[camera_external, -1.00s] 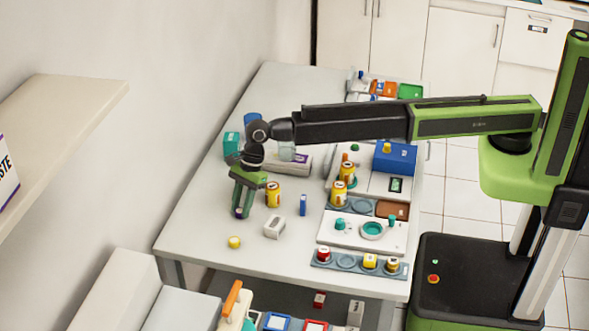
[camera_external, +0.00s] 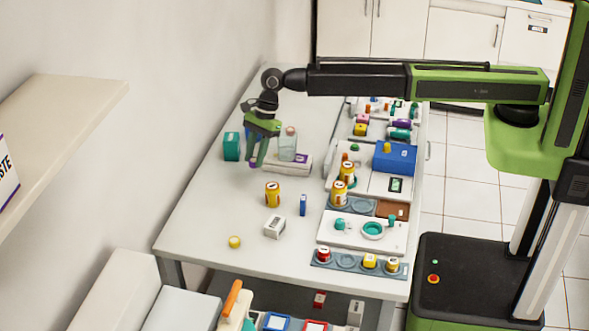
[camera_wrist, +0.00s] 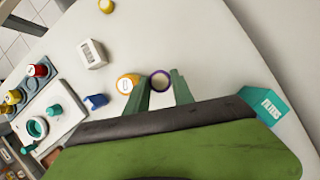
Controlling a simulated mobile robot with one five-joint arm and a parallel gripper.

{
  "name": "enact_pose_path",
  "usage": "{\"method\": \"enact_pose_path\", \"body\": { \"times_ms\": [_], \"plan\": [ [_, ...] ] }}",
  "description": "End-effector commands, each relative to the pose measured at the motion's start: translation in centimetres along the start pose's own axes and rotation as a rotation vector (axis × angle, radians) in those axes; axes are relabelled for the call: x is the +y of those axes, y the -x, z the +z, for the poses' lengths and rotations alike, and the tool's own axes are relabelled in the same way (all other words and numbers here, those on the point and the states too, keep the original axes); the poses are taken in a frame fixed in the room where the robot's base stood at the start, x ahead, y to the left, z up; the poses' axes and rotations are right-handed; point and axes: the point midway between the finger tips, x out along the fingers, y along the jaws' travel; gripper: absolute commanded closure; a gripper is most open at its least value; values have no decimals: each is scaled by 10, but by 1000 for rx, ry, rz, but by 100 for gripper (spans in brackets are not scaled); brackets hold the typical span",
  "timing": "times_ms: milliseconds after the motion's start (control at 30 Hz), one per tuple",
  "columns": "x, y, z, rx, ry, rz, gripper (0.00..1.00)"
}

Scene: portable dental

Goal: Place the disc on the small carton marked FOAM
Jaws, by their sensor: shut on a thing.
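A purple-rimmed round disc with a pale face (camera_wrist: 160,81) is between the fingertips of my gripper (camera_wrist: 158,90) in the wrist view. My gripper (camera_external: 254,160) is shut on it; in the external view only a small bit of purple shows at the fingertips. It is held above the table's back left part, in front of the teal box. A small white carton (camera_external: 274,226) stands on the table nearer the front. It also shows upper left in the wrist view (camera_wrist: 92,54). Its dark print is too small to read.
A teal box marked FILTERS (camera_wrist: 266,107), a clear jar (camera_external: 288,145) and a long white box (camera_external: 293,166) are near my gripper. A yellow can (camera_external: 272,194) and a blue block (camera_external: 303,205) stand behind the carton. A yellow round piece (camera_external: 235,242) lies front left.

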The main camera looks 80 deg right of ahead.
Motion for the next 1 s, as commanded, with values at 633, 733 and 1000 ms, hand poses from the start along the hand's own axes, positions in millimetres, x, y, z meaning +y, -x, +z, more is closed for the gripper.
{"method": "enact_pose_path", "body": {
  "times_ms": [633, 733, 1000],
  "plan": [
    [115, 38, 10, 0, 393, 163, 100],
    [121, 18, 20, -1, 394, 163, 100],
    [148, -47, 63, -1, 394, 163, 100]
  ]
}}
